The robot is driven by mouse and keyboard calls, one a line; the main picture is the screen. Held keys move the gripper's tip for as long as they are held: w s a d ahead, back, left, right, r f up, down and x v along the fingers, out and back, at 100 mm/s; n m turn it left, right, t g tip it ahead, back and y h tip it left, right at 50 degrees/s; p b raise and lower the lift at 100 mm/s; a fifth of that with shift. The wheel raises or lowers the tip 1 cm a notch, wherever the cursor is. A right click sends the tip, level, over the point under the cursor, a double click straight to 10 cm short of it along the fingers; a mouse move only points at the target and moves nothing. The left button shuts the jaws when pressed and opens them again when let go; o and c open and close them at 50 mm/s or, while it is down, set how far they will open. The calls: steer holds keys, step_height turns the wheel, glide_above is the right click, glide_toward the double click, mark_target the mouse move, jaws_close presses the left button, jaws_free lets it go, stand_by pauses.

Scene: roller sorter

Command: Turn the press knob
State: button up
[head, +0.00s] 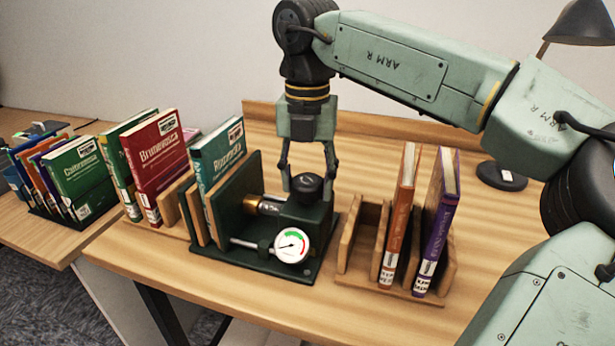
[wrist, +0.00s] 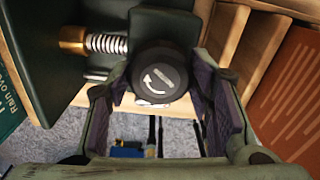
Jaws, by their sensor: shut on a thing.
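The press knob (head: 306,187) is a round black knob on top of the dark green press (head: 318,215). In the wrist view the knob (wrist: 158,68) shows a white curved arrow on its top. My gripper (head: 308,178) reaches straight down over the press, with one finger on each side of the knob. A teal book (head: 217,158) stands at the plate's left.
A wooden rack (head: 345,240) with an orange book (head: 398,215) and a purple book (head: 437,220) stands right of the press. A red book (head: 157,165) and several others stand to the left. A desk lamp (head: 502,177) stands at the back right. The front right tabletop is clear.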

mark_target(307, 180)
steer(key=m, duration=0.4)
steer(key=shift+m, duration=2.1)
steer(key=o, duration=1.1)
step_height(307, 180, up, 8)
steer(key=shift+f, duration=0.25)
